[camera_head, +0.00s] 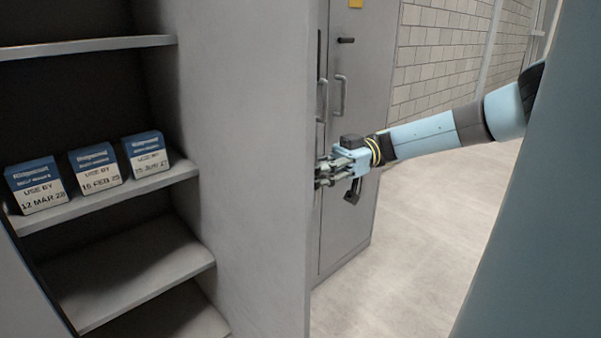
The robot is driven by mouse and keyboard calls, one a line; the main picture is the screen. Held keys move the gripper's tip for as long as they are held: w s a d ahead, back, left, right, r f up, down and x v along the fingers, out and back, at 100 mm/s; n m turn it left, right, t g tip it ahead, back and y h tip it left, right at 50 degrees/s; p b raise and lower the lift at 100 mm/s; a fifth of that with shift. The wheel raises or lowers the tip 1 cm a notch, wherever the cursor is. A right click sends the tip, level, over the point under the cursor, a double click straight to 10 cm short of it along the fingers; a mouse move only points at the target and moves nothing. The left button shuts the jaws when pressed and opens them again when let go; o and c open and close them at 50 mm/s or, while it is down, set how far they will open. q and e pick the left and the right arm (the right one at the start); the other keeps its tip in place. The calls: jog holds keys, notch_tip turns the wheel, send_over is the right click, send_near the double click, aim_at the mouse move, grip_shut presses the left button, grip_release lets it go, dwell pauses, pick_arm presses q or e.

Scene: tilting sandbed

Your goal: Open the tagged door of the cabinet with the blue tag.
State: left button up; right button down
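A grey cabinet (362,110) stands at the back centre with its door face partly in view. It has bar handles (340,97) and a dark latch knob (346,40). A yellow tag (355,3) shows at the top edge of the picture; no blue tag is visible. My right gripper (322,174) reaches in from the right in front of the cabinet's lower face, beside the edge of a grey panel. Its fingers are small and overlap the panel edge, so I cannot tell whether they are open or touch anything. My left gripper is out of view.
A grey upright panel (245,150) fills the left centre, beside open shelves (130,188). Several shelf levels show; one holds three blue-and-white date-labelled boxes (95,168). Pale floor (400,265) is clear at the centre right, before a brick wall (445,50).

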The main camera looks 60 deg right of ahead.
jog(key=shift+s, duration=0.1)
jog(key=c, duration=1.2)
grip_release()
jog(key=shift+c, duration=0.2)
jog(key=v, duration=1.2)
